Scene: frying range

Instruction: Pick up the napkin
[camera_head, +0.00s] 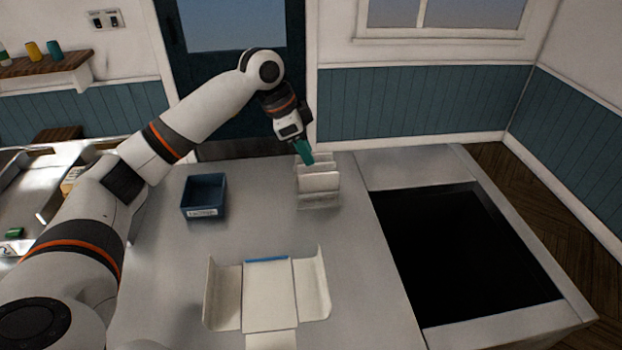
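A pale holder (319,199) stands on the grey counter at the back right. White upright sheets, which look like napkins (320,181), stand in it. My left arm reaches over from the left, and the teal fingers of my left gripper (305,152) point down at the back top edge of these sheets. They overlap the sheets in the picture, and I cannot tell whether they touch. The gap between the fingers does not show, so I cannot tell whether they are open or shut. My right gripper is not in view.
A dark blue labelled bin (204,196) stands left of the holder. An unfolded white carton (269,295) with a blue strip lies at the front. A deep dark opening (460,255) is at the right. The counter between (255,210) is clear.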

